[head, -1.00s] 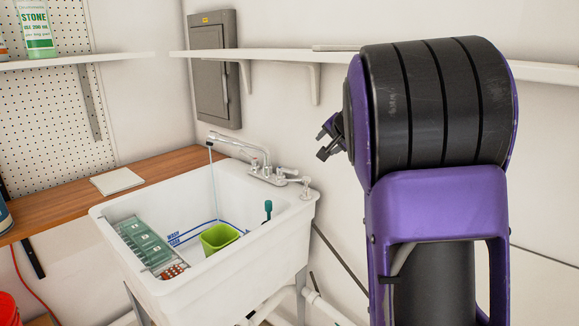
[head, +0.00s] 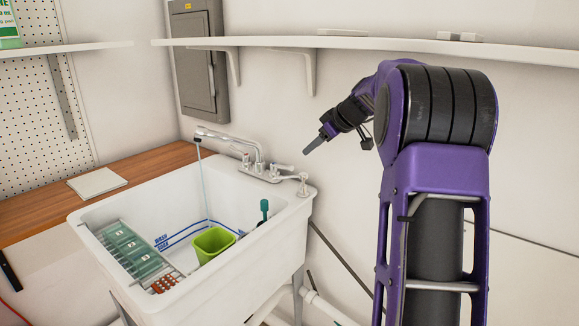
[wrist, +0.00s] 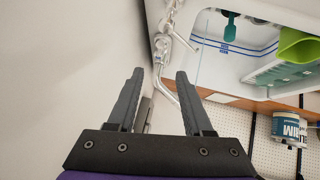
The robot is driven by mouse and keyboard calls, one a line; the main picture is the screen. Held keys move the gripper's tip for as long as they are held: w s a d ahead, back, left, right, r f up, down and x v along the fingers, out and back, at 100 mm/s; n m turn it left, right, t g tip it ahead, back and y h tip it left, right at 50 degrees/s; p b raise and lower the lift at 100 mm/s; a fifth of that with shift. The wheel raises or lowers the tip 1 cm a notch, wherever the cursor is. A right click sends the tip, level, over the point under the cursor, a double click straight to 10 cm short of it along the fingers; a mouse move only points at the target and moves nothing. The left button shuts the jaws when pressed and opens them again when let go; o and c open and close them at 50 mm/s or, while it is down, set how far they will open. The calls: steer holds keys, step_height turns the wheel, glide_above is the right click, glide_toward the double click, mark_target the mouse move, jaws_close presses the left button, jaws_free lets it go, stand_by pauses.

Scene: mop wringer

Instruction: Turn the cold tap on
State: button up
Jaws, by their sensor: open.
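The chrome tap (head: 262,168) stands on the back right rim of the white sink, with a long spout (head: 225,139) over the basin. Lever handles sit beside the spout, one on its left (head: 246,160) and one on its right (head: 284,168); I cannot tell which is cold. A thin pale blue line, seemingly water, runs down from the spout tip. My gripper (head: 313,145) is open and empty, above and to the right of the tap and apart from it. In the wrist view its fingers (wrist: 160,82) point toward the tap (wrist: 168,40), which lies beyond them.
The sink (head: 115,262) holds a green cup (head: 212,245), a teal-handled brush (head: 264,208) and a rack of sponges (head: 135,250). The wall shelf (head: 360,44) runs above my arm. A wooden counter (head: 40,215) lies left. Space between gripper and tap looks clear.

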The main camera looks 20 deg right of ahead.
mark_target(282, 167)
steer(key=p+x, duration=0.1)
steer(key=x, duration=1.4)
steer(key=shift+c, duration=0.2)
jaws_close()
stand_by(0.7)
